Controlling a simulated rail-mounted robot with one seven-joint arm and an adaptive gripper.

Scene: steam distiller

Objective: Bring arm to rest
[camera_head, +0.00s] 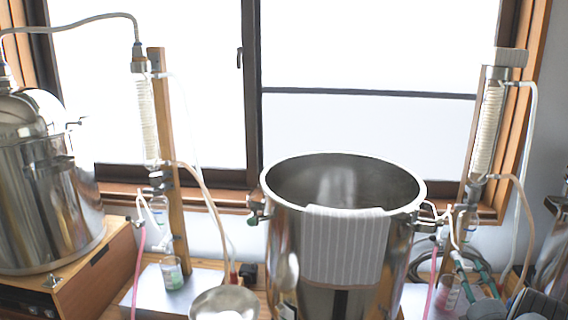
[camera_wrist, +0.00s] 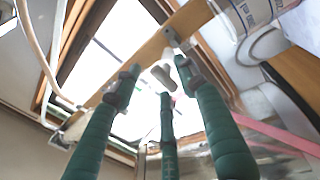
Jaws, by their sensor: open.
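My gripper (camera_head: 466,260) is at the lower right of the head view, in front of the right-hand condenser stand. In the wrist view its three green fingers (camera_wrist: 158,82) are spread apart with nothing between them, so it is open and empty. The fingers point up toward the wooden post (camera_wrist: 150,55) and the window. A glass beaker (camera_wrist: 250,14) with printed markings is close beyond the fingers at the upper right of the wrist view. In the head view the beaker (camera_head: 447,292) stands just left of the fingers. I cannot tell whether they touch.
A large open steel pot (camera_head: 345,240) with a striped cloth (camera_head: 343,248) over its rim stands in the middle. A left condenser stand (camera_head: 168,170) and a lidded steel still (camera_head: 45,200) are at left. Tubes (camera_head: 525,200) hang around the right condenser (camera_head: 487,130).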

